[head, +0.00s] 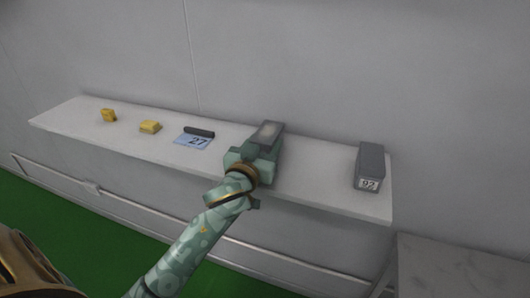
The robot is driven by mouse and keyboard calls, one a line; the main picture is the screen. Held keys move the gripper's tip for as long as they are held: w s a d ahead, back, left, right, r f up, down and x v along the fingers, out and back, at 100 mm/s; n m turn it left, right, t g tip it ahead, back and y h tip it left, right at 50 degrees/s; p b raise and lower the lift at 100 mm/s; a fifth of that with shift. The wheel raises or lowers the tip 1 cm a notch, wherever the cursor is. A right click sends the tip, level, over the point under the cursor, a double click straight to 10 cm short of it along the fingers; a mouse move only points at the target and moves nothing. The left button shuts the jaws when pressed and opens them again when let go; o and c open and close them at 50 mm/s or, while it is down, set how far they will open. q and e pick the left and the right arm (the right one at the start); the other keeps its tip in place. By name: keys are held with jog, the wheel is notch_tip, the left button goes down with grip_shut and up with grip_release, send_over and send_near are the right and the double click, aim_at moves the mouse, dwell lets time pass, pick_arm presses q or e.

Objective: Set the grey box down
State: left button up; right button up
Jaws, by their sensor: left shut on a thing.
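My left gripper (259,151) reaches over the white shelf (310,180) from below. It is shut on a grey box (271,128), whose upper part shows beyond the gripper with a lighter patch on its face. The gripper hides the lower part of this box, so I cannot tell whether it touches the shelf. Another grey box (371,160) stands upright near the shelf's right end, with a white label reading 92. My right gripper is not in view.
A blue card (190,142) marked 27 lies left of the gripper, with a dark bar (200,132) at its back edge. Two yellow blocks (150,127) (108,115) sit further left. Bare shelf lies between the gripper and the labelled box. The wall is close behind.

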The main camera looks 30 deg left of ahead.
pick_arm(q)
jog(key=shift+f, duration=0.2)
jog(key=o, duration=1.3)
jog(key=shift+f, duration=0.2)
jog(key=shift+r, duration=0.1)
jog(key=shift+s, duration=0.15)
jog(key=p+v, duration=0.1)
jog(key=v, duration=1)
jog(key=shift+s+d+p, duration=0.2)
jog(key=shift+s+p, duration=0.15)
jog(key=shift+p, duration=0.05)
